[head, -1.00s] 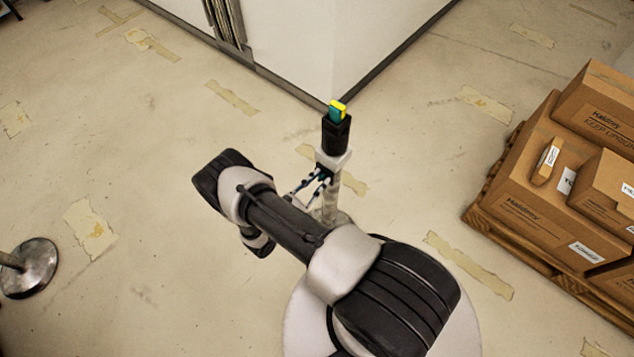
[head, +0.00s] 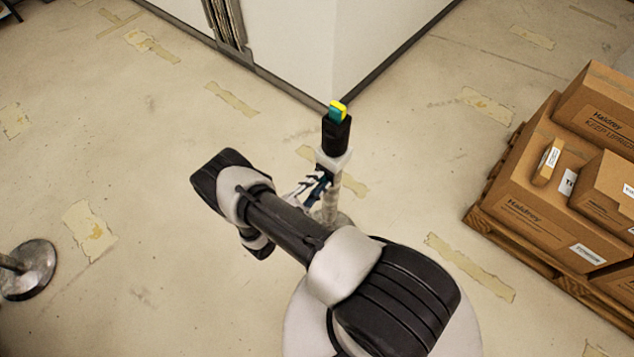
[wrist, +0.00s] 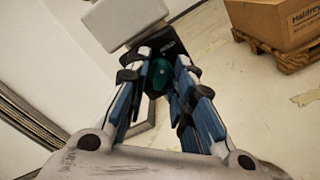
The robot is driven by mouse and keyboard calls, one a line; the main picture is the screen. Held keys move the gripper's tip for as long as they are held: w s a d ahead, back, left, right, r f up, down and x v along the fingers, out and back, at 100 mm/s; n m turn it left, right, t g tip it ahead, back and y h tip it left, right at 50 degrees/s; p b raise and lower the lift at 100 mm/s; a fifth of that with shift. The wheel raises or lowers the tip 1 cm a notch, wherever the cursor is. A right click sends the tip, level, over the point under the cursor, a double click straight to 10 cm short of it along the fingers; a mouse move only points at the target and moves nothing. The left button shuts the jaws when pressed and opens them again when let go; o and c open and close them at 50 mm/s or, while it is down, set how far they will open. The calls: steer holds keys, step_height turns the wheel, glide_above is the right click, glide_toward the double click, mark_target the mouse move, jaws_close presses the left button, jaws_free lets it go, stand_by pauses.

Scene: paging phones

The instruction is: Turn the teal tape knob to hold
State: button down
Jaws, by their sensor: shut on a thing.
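The teal knob (wrist: 160,74) sits on the front of a small black unit (wrist: 166,48) in the wrist view, with small pale lettering above it that I cannot read surely. My gripper (wrist: 159,78) has its blue-sided fingers on either side of the knob and is shut on it. In the head view my gripper (head: 318,186) is at the near side of a pale post (head: 331,206), just below a white block (head: 334,160). The knob is hidden there. A black piece (head: 336,137) with a teal and yellow top (head: 338,111) stands on the post.
A white wall corner (head: 335,60) stands behind the post. Cardboard boxes (head: 530,205) on a wooden pallet (head: 520,250) are at the right. A round metal stand base (head: 28,270) is at the far left. The floor between is clear, with worn tape patches.

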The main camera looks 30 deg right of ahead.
stand_by(0.3)
steer(key=c, duration=1.3)
jaws_free()
steer(key=shift+a, duration=0.1)
steer(key=v, duration=1.2)
steer(key=shift+r, duration=0.1)
